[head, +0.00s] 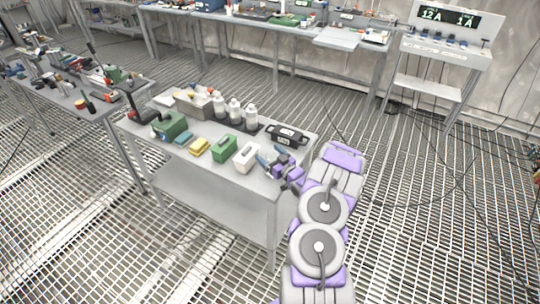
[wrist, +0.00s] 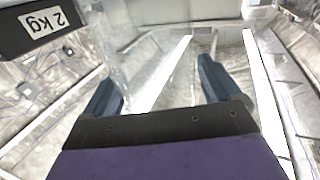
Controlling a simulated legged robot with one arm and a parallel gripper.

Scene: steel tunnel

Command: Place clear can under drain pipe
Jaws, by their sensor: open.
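A pale can with a handle hole (head: 246,158) stands upright on the grey workbench (head: 185,140); it is the lightest of the cans, but I cannot tell whether it is clear. My gripper (head: 266,157) is at the bench's right end, just right of the pale can. A faint see-through shape shows near the left finger, too unclear to name. I cannot make out a drain pipe in either view.
A black weight (head: 287,134) lies behind my gripper; a black block marked 2 kg (wrist: 45,25) shows in the wrist view. Open grating floor (head: 425,215) lies to the right.

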